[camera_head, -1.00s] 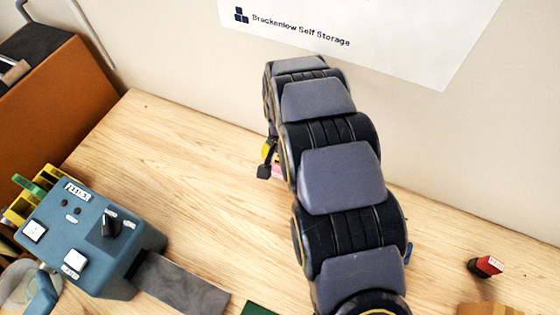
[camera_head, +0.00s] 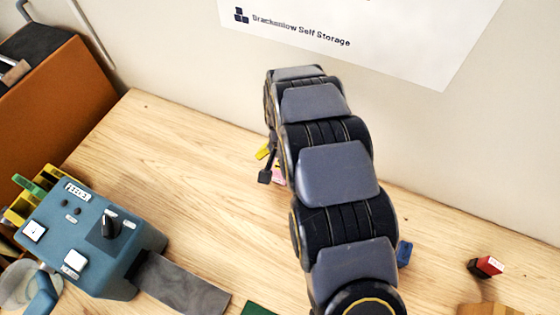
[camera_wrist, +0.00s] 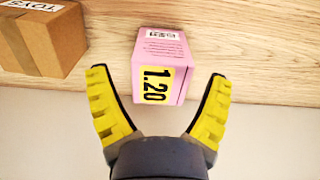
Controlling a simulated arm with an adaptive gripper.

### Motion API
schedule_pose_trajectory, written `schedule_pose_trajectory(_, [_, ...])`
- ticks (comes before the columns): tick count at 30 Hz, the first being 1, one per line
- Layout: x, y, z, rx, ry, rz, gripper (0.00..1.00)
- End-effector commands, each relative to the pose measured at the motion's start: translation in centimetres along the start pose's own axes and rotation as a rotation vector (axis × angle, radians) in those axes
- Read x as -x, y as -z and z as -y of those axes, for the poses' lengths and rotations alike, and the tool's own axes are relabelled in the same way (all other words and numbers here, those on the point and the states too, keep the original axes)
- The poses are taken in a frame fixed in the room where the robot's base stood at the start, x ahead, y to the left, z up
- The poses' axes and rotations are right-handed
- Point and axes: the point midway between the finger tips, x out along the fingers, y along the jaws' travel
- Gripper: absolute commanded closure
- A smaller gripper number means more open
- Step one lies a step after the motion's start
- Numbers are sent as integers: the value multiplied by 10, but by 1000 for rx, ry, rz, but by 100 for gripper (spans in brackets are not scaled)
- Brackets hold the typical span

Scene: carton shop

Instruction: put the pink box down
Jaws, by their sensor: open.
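The pink box (camera_wrist: 160,62) has a yellow label reading 1.20 and a white label. In the wrist view it is between and slightly beyond the tips of my gripper (camera_wrist: 159,76), against the wooden table top. The yellow-padded fingers are spread wide, with a gap on each side of the box. In the head view only a pink sliver of the box (camera_head: 279,177) shows beside my gripper (camera_head: 264,164); my arm hides the rest. The box appears to rest on the table, though its underside is hidden.
A brown carton marked TOYS (camera_wrist: 42,38) stands left of the pink box in the wrist view. The table (camera_head: 200,170) has a blue-grey feeder machine (camera_head: 90,235) at left, a blue object (camera_head: 404,253) and a red-and-black stamp (camera_head: 486,266) at right. A wall runs behind.

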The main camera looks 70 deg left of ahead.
Motion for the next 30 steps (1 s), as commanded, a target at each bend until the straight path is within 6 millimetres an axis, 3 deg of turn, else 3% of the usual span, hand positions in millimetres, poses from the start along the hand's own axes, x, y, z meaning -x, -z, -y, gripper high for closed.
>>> schedule_pose_trajectory(15, [98,1,0,-1,2,-4,19])
schedule_pose_trajectory(21, [118,1,0,0,2,-4,19])
schedule_pose_trajectory(30, [121,1,-2,-3,0,-1,19])
